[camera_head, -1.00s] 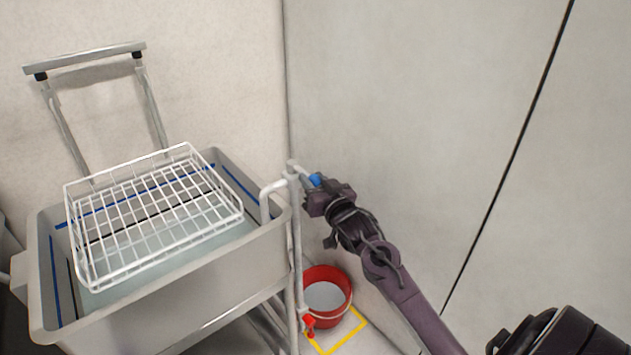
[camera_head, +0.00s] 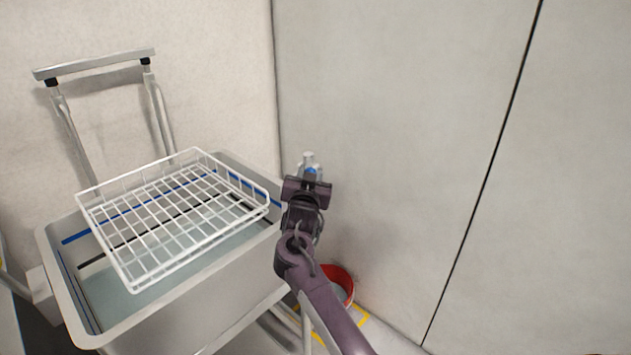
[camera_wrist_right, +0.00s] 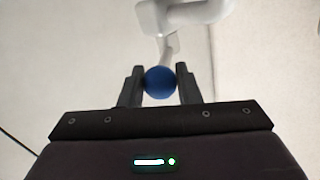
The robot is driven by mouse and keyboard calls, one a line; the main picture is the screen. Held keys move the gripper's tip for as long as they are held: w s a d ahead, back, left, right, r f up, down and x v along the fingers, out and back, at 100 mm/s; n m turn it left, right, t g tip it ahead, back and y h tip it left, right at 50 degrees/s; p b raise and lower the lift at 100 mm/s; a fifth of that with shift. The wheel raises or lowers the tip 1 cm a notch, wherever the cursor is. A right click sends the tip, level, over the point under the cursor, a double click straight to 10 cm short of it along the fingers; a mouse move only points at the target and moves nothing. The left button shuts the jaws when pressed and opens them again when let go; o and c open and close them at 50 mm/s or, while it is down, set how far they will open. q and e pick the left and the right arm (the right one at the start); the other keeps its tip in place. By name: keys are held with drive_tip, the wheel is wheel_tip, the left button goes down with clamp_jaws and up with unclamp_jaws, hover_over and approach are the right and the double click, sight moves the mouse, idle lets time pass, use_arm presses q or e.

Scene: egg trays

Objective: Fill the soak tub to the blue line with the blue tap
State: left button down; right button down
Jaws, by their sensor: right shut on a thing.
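The blue tap knob (camera_head: 311,172) sits on a white pipe (camera_head: 308,158) at the tub's right end. My right gripper (camera_head: 309,180) is shut on the knob; in the right wrist view the blue ball-shaped knob (camera_wrist_right: 160,82) is between both fingers. The grey soak tub (camera_head: 190,318) holds pale water (camera_head: 150,290). A blue line (camera_head: 90,237) runs along its inner wall, with a black line lower down. The water surface looks below the blue line. The spout is hidden behind my gripper, so I cannot tell if water runs. My left gripper is out of view.
A white wire basket (camera_head: 132,287) rests over the tub. A metal handle frame (camera_head: 95,64) stands behind it. A red bucket (camera_head: 343,284) stands on the floor in a yellow marking (camera_head: 360,317), partly hidden by my arm. Walls close in the back and right.

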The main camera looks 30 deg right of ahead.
drive_tip(key=shift+w+a+m+g+h, duration=0.2)
drive_tip(key=shift+a+m+g+h, duration=0.1)
drive_tip(key=shift+m+g+h, duration=0.3)
drive_tip(key=shift+a+h+b, duration=0.1)
drive_tip(key=shift+h+b, duration=0.2)
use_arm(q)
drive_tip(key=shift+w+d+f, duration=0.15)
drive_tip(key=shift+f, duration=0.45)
use_arm(e)
drive_tip(key=shift+w+a+m+g+h, duration=0.1)
drive_tip(key=shift+w+m+g+h, duration=0.05)
drive_tip(key=shift+m+g+h, duration=0.3)
drive_tip(key=shift+r, duration=0.1)
drive_tip(key=c, duration=1.5)
unclamp_jaws()
drive_tip(key=o, duration=0.4)
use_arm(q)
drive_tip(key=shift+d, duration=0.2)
